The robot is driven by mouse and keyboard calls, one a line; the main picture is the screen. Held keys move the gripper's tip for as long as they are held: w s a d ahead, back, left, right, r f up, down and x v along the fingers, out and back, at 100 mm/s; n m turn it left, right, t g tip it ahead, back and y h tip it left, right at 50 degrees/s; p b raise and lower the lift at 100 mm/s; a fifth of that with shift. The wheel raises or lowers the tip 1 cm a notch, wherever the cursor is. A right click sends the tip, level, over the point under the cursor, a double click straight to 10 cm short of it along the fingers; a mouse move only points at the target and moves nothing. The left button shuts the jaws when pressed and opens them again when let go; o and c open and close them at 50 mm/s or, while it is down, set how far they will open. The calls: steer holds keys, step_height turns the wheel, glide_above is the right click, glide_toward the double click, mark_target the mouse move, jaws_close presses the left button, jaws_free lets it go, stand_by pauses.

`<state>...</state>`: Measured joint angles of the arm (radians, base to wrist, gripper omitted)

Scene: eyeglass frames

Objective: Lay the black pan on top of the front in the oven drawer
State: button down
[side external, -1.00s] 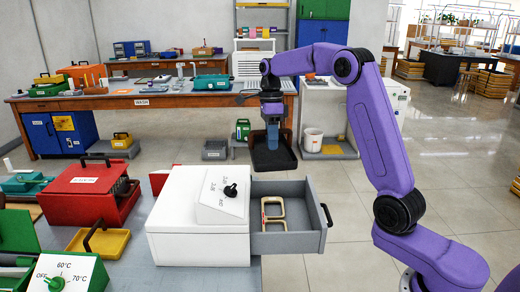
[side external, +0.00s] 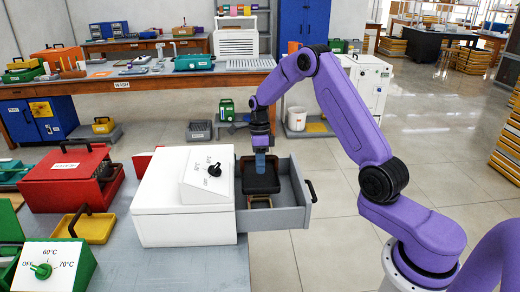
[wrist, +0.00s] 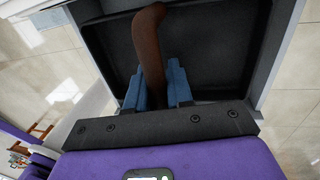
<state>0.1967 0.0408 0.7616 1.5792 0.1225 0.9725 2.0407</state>
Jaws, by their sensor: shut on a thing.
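My gripper (side external: 260,162) is shut on the black pan's (side external: 262,181) upright brown handle. In the wrist view, the blue fingers of my gripper (wrist: 157,85) clasp that handle (wrist: 150,40), with the dark pan (wrist: 220,45) behind it. The pan is roughly level inside the outline of the open grey oven drawer (side external: 272,219). Whether the pan touches the front cannot be told. The white oven (side external: 183,218) stands left of the drawer.
A red box (side external: 68,178) and yellow tray (side external: 91,228) sit left of the oven. A green temperature-dial box (side external: 55,265) is at the near left. The drawer's handle (side external: 311,190) sticks out at right. Open floor lies right of the drawer.

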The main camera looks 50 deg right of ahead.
mark_target(260, 176)
steer(key=shift+f, duration=0.25)
steer(key=shift+f, duration=3.4)
steer(key=shift+f, duration=0.2)
steer(key=c, duration=0.9)
jaws_free()
steer(key=r, duration=0.5)
steer(key=w+d+r, duration=0.1)
steer(key=r, duration=0.5)
steer(key=w+d+r, duration=0.1)
steer(key=r, duration=0.5)
steer(key=shift+w+d, duration=0.15)
steer(key=shift+d, duration=0.05)
